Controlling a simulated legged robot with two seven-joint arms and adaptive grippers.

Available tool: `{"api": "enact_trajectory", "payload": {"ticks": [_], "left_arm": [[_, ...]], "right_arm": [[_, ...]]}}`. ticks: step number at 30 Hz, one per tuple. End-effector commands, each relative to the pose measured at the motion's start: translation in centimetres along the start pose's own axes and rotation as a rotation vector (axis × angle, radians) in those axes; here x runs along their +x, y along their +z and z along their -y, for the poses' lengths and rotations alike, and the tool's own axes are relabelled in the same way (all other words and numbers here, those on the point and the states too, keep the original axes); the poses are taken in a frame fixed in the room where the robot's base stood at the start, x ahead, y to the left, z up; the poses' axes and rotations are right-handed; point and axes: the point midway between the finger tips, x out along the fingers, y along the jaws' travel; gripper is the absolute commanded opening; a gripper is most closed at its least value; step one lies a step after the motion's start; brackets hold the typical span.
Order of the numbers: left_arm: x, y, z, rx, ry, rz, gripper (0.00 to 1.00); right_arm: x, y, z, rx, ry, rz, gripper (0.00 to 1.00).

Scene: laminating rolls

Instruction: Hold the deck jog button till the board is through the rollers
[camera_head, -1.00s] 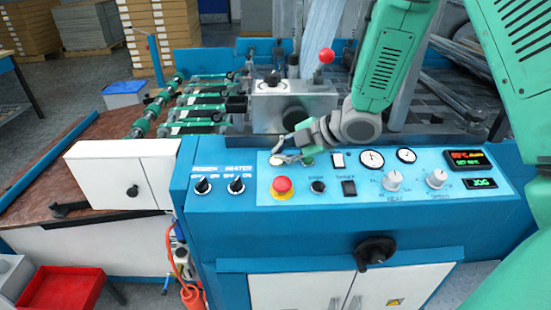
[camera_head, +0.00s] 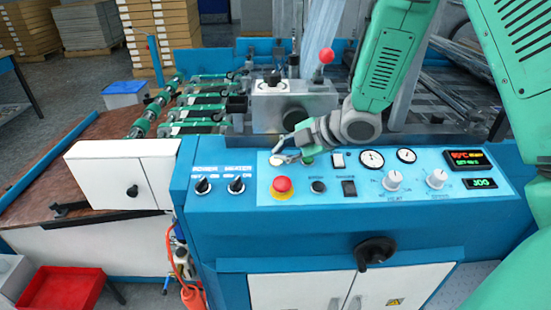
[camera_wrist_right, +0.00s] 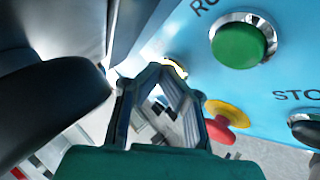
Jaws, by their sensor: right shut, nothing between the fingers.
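My right gripper (camera_head: 281,157) is shut and empty, its tips low over the left end of the blue control panel (camera_head: 340,195). In the right wrist view its fingertips (camera_wrist_right: 164,70) meet at a round button with a bright ring (camera_wrist_right: 176,66), mostly hidden behind them. Whether they press it cannot be told. The green run button (camera_wrist_right: 238,45) stands apart to the right; it also shows in the head view (camera_head: 308,160). A small display (camera_head: 480,183) reads JOG in green. The rollers (camera_head: 152,116) are at the left; no board can be made out clearly. My left gripper is out of view.
A red emergency stop (camera_head: 282,185) on a yellow base sits in front of the gripper. A metal block (camera_head: 292,105) with a red-balled lever (camera_head: 327,56) stands close behind.

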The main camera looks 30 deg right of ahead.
Motion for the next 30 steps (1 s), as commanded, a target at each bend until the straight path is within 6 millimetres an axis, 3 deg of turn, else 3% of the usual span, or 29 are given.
{"api": "enact_trajectory", "payload": {"ticks": [30], "left_arm": [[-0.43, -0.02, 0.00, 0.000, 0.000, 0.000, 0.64]], "right_arm": [[-0.26, -0.60, -0.25, -0.001, -0.001, 0.000, 0.00]]}}
